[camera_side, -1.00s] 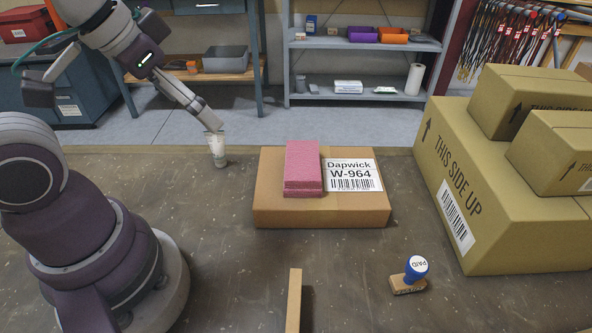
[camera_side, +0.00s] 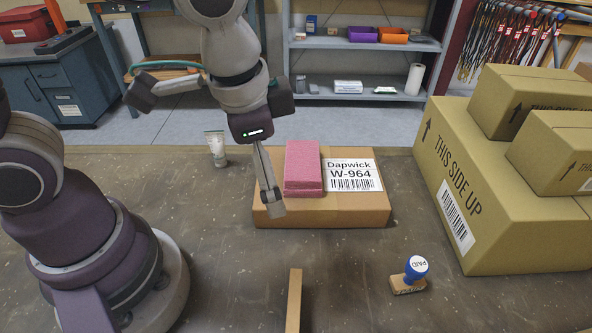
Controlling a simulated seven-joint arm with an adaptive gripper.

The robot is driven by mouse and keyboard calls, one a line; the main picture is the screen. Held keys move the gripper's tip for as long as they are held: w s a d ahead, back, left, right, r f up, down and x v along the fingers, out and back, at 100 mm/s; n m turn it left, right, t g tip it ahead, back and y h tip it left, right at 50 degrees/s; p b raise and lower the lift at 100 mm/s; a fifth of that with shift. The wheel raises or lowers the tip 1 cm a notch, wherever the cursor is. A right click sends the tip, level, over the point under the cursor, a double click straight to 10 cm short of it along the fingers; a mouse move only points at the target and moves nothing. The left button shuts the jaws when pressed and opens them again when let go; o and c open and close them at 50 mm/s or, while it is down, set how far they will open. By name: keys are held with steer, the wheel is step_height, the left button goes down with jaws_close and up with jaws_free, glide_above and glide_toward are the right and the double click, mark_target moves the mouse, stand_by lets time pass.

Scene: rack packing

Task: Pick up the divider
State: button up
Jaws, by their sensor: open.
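A thin light-wood board (camera_side: 293,300), the likeliest divider, is at the bottom edge of the picture, where its near end is cut off. It appears to stand on edge on the table. My gripper (camera_side: 271,207) is open and empty, pointing down in front of the left part of a brown carton. It is apart from the board, which is lower in the picture. I see the fingers nearly edge-on, so the gap between them is hard to make out.
The flat carton (camera_side: 320,212) carries pink sponge-like blocks (camera_side: 303,165) and a label. A white tube (camera_side: 216,148) stands to its left. A blue-handled stamp (camera_side: 412,275) is right of the board. Large cartons (camera_side: 500,200) fill the right. The table around the board is clear.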

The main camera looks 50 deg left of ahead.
mark_target(294, 300)
steer(key=s+d+f+m, duration=0.1)
steer(key=d, duration=0.1)
steer(key=s+d+f+m+g, duration=0.1)
steer(key=d, duration=0.2)
steer(key=s+d+f+m+g, duration=0.1)
steer(key=d+f, duration=0.1)
steer(key=d, duration=0.1)
steer(key=shift+s+h, duration=0.3)
step_height(294, 300, down, 10)
steer(key=shift+s+r, duration=0.1)
steer(key=shift+r, duration=0.1)
steer(key=shift+f, duration=0.45)
steer(key=shift+c, duration=0.4)
steer(key=c, duration=0.5)
steer(key=shift+o, duration=0.2)
